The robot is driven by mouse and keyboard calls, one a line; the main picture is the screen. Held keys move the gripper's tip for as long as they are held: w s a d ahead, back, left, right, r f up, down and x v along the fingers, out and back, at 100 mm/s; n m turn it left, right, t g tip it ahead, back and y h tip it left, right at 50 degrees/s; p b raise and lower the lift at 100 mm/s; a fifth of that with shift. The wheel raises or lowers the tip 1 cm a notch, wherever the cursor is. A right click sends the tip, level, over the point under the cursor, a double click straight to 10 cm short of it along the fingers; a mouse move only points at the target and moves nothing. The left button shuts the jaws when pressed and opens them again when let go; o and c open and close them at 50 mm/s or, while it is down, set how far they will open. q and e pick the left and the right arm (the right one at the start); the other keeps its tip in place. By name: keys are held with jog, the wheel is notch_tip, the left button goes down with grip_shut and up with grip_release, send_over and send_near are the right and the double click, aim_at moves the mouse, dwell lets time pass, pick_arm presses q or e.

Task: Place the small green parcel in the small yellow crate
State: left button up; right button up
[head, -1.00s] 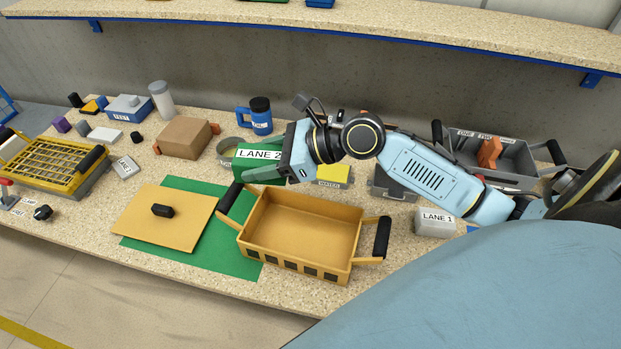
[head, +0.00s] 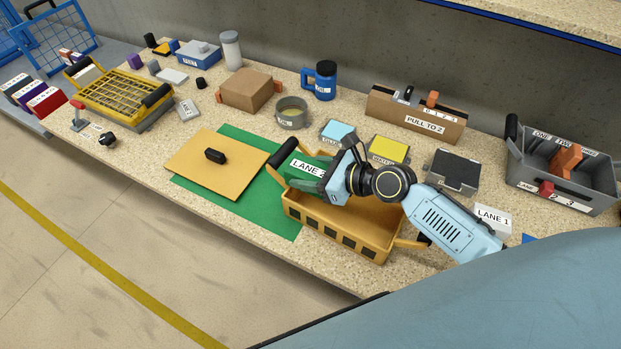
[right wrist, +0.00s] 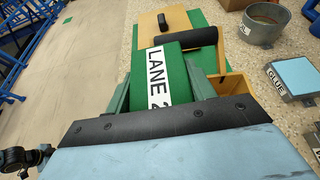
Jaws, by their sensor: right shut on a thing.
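The green parcel (head: 303,165) carries a white "LANE 2" label. It also shows in the right wrist view (right wrist: 174,66), between the two fingers. My right gripper (head: 306,178) is shut on it. The parcel is at the left end of the small yellow crate (head: 345,232), close to the black left handle. Gripper and arm hide part of the crate's inside, and I cannot tell whether the parcel touches the crate. The crate also shows in the right wrist view (right wrist: 240,83). My left gripper is not in view.
A yellow lid (head: 232,178) with a black knob lies on a green mat (head: 277,212) left of the crate. Behind stand a round tin (head: 292,118), a cyan box (head: 338,130) and a yellow box (head: 388,149). A grey crate (head: 555,190) stands at right.

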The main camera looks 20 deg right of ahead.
jog(key=shift+f, duration=1.15)
jog(key=o, duration=1.1)
jog(key=shift+c, duration=0.2)
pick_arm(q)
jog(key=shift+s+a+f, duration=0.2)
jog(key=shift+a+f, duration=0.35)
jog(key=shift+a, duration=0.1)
pick_arm(e)
jog(key=shift+r, duration=0.1)
